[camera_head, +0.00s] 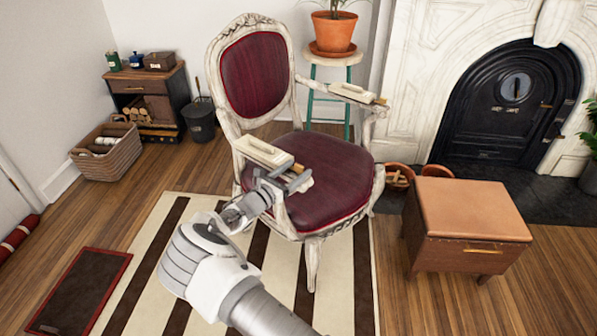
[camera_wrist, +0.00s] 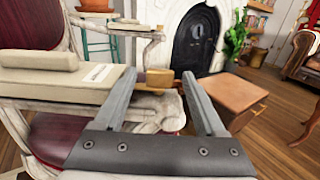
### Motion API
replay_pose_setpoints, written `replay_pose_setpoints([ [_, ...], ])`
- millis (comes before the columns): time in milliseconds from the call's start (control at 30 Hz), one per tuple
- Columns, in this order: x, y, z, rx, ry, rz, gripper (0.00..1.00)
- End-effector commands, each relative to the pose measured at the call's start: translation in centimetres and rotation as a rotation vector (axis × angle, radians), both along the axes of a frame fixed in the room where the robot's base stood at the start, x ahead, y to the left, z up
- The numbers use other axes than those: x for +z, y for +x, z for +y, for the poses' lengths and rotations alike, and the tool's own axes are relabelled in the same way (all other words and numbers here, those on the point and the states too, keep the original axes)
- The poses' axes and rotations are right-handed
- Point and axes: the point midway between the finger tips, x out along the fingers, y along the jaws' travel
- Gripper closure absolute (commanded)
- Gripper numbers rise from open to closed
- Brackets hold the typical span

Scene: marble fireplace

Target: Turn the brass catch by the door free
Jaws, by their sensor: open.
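Two cream blocks with brass catches rest on the chair's two arms. The nearer brass catch (camera_head: 297,168) is at the end of the nearer block (camera_head: 263,152). The farther brass catch (camera_head: 381,101) is at the end of the farther block (camera_head: 352,93), on the side of the black arched fireplace door (camera_head: 508,103). My gripper (camera_head: 288,182) is open at the nearer block's end. In the wrist view the nearer catch (camera_wrist: 158,80) shows between my fingertips (camera_wrist: 158,74); I cannot tell whether they touch it. The farther catch (camera_wrist: 159,28) shows beyond them.
The carved chair (camera_head: 318,175) with a dark red seat stands in front of my arm. A brown leather-topped stool (camera_head: 467,212) stands to its right. A potted plant (camera_head: 335,32) stands on a teal-legged stand behind. The striped rug (camera_head: 135,245) is clear at left.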

Motion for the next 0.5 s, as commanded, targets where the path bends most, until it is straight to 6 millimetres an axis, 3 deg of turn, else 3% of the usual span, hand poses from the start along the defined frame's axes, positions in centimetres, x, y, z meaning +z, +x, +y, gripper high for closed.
replay_pose_setpoints([
  [200, -0.03, 1.3, -0.88, 0.0, -0.001, 0.001, 0.28],
  [467, 0.02, 1.37, -0.94, 0.0, -0.001, 0.001, 0.28],
  [500, 0.02, 1.37, -0.94, 0.0, -0.001, 0.001, 0.33],
])
